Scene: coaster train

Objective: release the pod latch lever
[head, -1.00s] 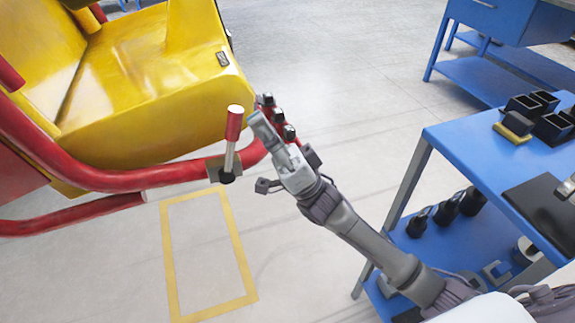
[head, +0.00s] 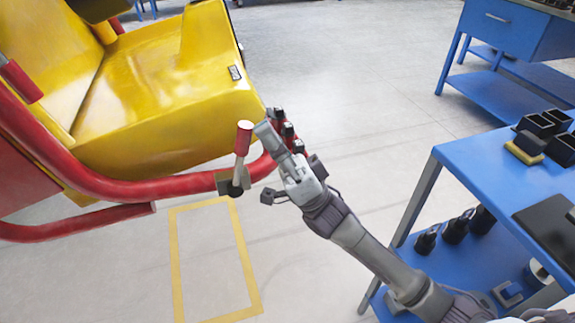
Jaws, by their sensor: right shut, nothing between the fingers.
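The pod latch lever (head: 241,155) stands upright on a small bracket on the pod's red tube frame (head: 120,188). It has a red grip with a pale top, a light shaft and a dark ball at its base. The yellow pod seat (head: 165,95) is behind it. My right gripper (head: 268,132) is shut and empty, just right of the lever's red grip. A small gap shows between them, though I cannot judge the depth. My left gripper is out of view.
Red parts with black knobs (head: 283,128) sit behind my right gripper at the frame's end. A blue cart (head: 480,185) with black bins (head: 545,128) stands at the right. A blue workbench (head: 515,35) is farther back. Yellow floor tape (head: 177,262) marks clear floor.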

